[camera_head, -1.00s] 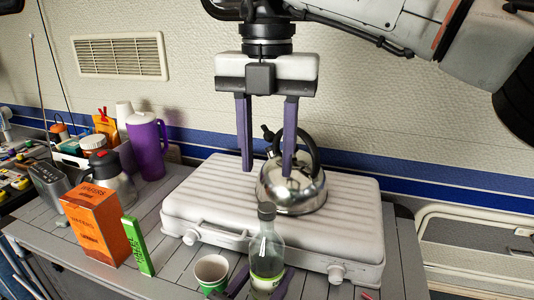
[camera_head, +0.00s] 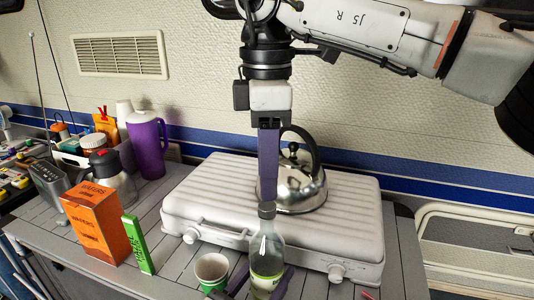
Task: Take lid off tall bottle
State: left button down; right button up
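The tall bottle (camera_head: 267,249) is clear with a pale green label and a dark lid (camera_head: 267,210). It stands upright at the front of the table, before the white case. Two purple fingers of my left gripper (camera_head: 262,283) flank its lower part, one on each side, and appear closed on it. My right gripper (camera_head: 268,200) points straight down, its fingertips right at the top of the lid in the picture. It is seen edge-on, so one finger hides the other and the gap between them is hidden. I cannot tell whether it touches the lid.
A steel kettle (camera_head: 298,188) stands on the white case (camera_head: 215,190) behind the bottle. A green-and-white cup (camera_head: 211,269) is close on the bottle's left. An orange box (camera_head: 97,222), a green box (camera_head: 138,245) and a purple jug (camera_head: 147,147) stand farther left.

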aim_at(267, 206)
jog(key=shift+f, duration=2.55)
grip_shut()
